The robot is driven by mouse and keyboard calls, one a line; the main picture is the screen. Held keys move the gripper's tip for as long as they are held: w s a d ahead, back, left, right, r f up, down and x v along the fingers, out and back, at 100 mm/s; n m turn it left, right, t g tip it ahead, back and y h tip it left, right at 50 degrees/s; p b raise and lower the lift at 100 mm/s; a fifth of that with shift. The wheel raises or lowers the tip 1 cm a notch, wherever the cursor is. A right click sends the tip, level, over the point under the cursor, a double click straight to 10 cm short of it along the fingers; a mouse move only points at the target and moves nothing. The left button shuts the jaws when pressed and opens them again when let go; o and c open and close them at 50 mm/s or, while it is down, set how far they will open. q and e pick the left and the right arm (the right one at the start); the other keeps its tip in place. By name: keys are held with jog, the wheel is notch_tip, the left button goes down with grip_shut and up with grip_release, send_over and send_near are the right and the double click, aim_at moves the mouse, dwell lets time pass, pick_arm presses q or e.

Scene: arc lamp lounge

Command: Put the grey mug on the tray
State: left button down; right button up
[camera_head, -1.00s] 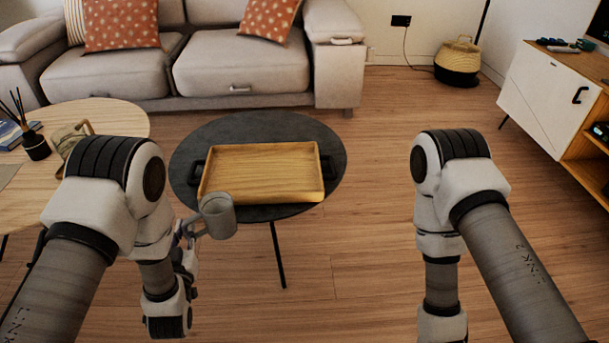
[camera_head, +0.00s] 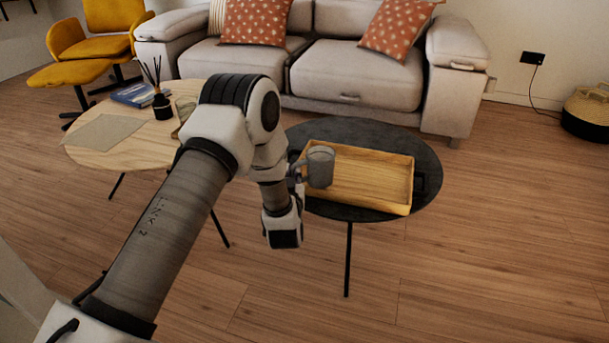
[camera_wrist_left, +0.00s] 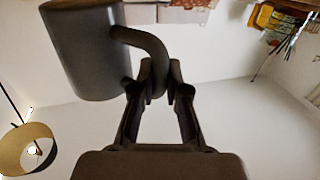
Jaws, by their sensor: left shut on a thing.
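The grey mug (camera_head: 320,168) is upright at the left end of the wooden tray (camera_head: 372,206), overlapping it in the head view. I cannot tell whether its base touches the tray. The tray lies on the dark round table (camera_head: 432,165). My left gripper (camera_head: 297,173) is at the mug's left side, shut on its handle. In the left wrist view the fingers (camera_wrist_left: 165,88) close around the mug's curved handle, and the mug body (camera_wrist_left: 85,50) is at upper left. My right gripper is out of view.
A light wooden round table (camera_head: 125,150) stands left, with a reed diffuser (camera_head: 161,105), a book (camera_head: 135,94) and a mat. A grey sofa (camera_head: 350,75) is behind. Bare floor (camera_head: 480,270) lies right and in front.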

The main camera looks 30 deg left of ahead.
pick_arm(q)
jog(key=b+x, duration=0.1)
jog(key=x, duration=0.1)
jog(key=b+x, duration=0.1)
jog(key=x, duration=0.2)
jog(key=f+b+x, duration=0.1)
jog(key=x, duration=0.2)
notch_tip(320, 180, down, 3)
jog(key=shift+f+b, duration=0.25)
jog(key=shift+b, duration=0.95)
jog(key=shift+r, duration=0.15)
jog(key=c, duration=1.2)
grip_release()
